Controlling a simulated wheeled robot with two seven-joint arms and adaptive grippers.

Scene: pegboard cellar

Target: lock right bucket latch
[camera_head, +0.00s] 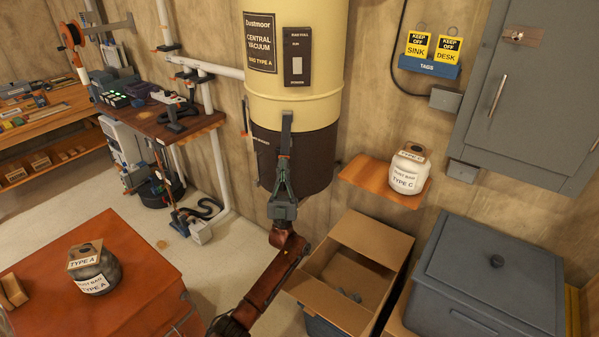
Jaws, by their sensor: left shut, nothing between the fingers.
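The central vacuum (335,60) is a cream cylinder on the wall with a dark bucket (318,160) at its bottom. A grey latch (287,122) runs down the front of the bucket from the cream rim. Another latch (244,118) shows at the bucket's left edge. My left gripper (284,160) points up in front of the bucket, shut and empty, its fingertips at the lower end of the front latch. I cannot tell whether they touch it. The gripper hides part of this latch, and whether it is locked is unclear. My right gripper is out of view.
A red cabinet (130,290) with a Type A dust bag (95,268) stands at lower left. An open cardboard box (325,310) and a lidded grey bin (490,270) stand at right. A wooden shelf (360,178) holds a Type C bag (408,170).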

